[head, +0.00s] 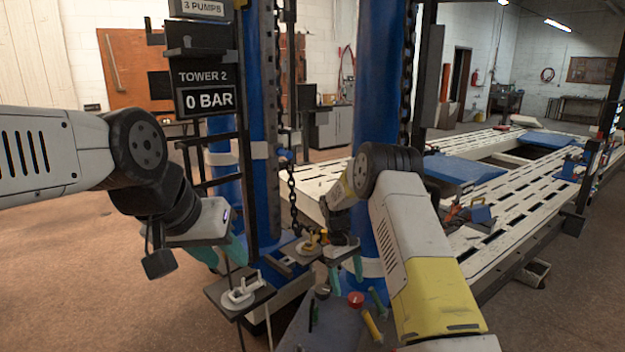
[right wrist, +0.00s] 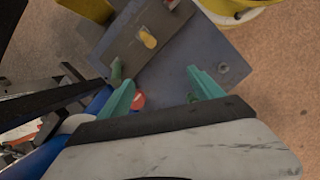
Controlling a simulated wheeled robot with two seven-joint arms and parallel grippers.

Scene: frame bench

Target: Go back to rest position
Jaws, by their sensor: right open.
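My left gripper (head: 221,252) hangs beside the blue tower post at the left, with its teal fingers apart and nothing visible between them. My right gripper (head: 345,273) points down in front of the right blue post (head: 375,215), above the grey bench panel (head: 325,330). In the right wrist view its two teal fingers (right wrist: 165,90) are spread wide, with the panel below and no object held. A red knob (head: 355,299) on the panel shows between the fingers in that view (right wrist: 138,101). The rest position itself is not marked in view.
A plate with a pale toggle clamp (head: 240,296) stands close below my left gripper. Another clamp (head: 309,245) is left of my right gripper. Green (head: 378,302) and yellow (head: 372,326) handles stand on the panel. A chain (head: 292,200) hangs between the posts. Open floor lies left.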

